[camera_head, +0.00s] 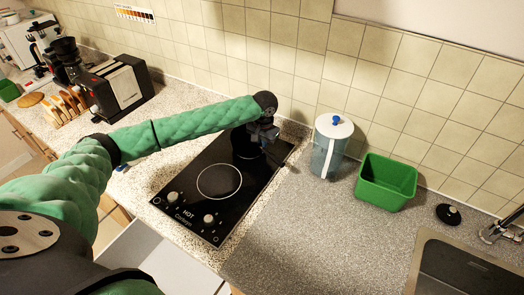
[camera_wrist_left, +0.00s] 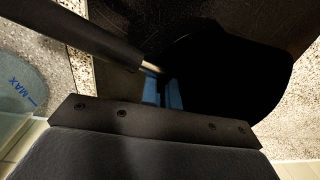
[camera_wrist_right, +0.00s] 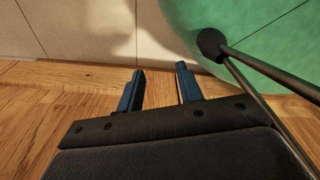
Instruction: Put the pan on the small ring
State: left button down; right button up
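The black pan (camera_head: 244,143) is at the back of the black cooktop (camera_head: 186,211), over the area behind the large ring (camera_head: 219,181). Any ring under it is hidden, and I cannot tell whether the pan touches the glass. In the left wrist view the pan (camera_wrist_left: 232,80) is a dark round shape, with its handle (camera_wrist_left: 85,32) running to the upper left. My left gripper (camera_head: 266,137) is at the pan; its blue fingers (camera_wrist_left: 162,88) are close together at the handle's root, tips hidden. My right gripper (camera_wrist_right: 160,82) is open and empty, low near wooden cabinet fronts.
A clear jug (camera_head: 328,150) with a white lid and a green bin (camera_head: 386,182) stand right of the cooktop. A black toaster (camera_head: 118,88) and toast rack (camera_head: 66,104) stand left. The sink (camera_head: 465,272) is at far right. The grey counter before the jug is clear.

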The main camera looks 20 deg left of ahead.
pick_arm(q)
jog(key=shift+f, duration=0.1)
pick_arm(e)
jog(key=shift+w+a+r, duration=0.1)
jog(key=shift+w, duration=0.45)
pick_arm(q)
jog(key=shift+f, duration=0.1)
jog(key=c, duration=2)
grip_release()
jog(key=o, duration=0.3)
pick_arm(e)
jog(key=shift+s, duration=0.25)
